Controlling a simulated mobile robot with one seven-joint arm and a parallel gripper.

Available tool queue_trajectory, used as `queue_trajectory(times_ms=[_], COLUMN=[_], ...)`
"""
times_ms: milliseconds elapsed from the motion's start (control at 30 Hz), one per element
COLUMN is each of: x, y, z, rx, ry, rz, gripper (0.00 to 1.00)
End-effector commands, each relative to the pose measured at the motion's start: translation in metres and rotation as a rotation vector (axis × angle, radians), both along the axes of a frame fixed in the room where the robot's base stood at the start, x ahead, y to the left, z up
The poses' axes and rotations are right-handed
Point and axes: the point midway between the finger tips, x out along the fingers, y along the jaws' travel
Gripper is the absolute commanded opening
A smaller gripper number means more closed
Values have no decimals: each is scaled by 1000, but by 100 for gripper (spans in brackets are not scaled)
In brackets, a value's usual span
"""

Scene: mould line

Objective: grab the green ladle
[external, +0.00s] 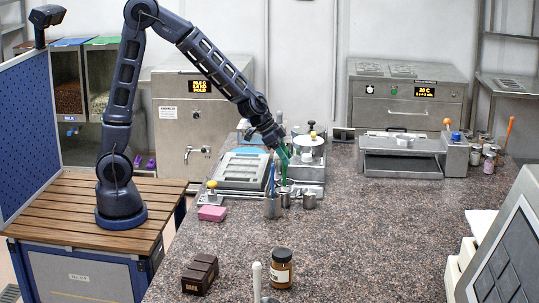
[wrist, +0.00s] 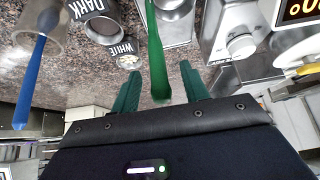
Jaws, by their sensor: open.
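In the external view my gripper (external: 281,152) is open at the handle's upper part, pointing down. The ladle's lower end is hidden in the external view and outside the wrist view.
A blue-handled tool (wrist: 32,80) stands in a holder close by, left in the wrist view. Pots labelled DARK (wrist: 100,25) and WHITE (wrist: 126,50) are beside the ladle. A lidded pot (external: 309,146) and a mould tray (external: 243,168) flank it. The counter's centre is clear.

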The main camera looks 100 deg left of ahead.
Motion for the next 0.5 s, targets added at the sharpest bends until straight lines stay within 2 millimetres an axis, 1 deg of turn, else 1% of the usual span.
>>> queue_trajectory(times_ms=[33, 67, 200, 267, 300, 500], x=[0, 0, 0, 0, 0, 0], y=[0, 0, 0, 0, 0, 0], z=[0, 0, 0, 0, 0, 1], rx=[0, 0, 0, 0, 0, 0], ry=[0, 0, 0, 0, 0, -1], rz=[0, 0, 0, 0, 0, 0], gripper=[45, 43, 15, 4, 0, 0])
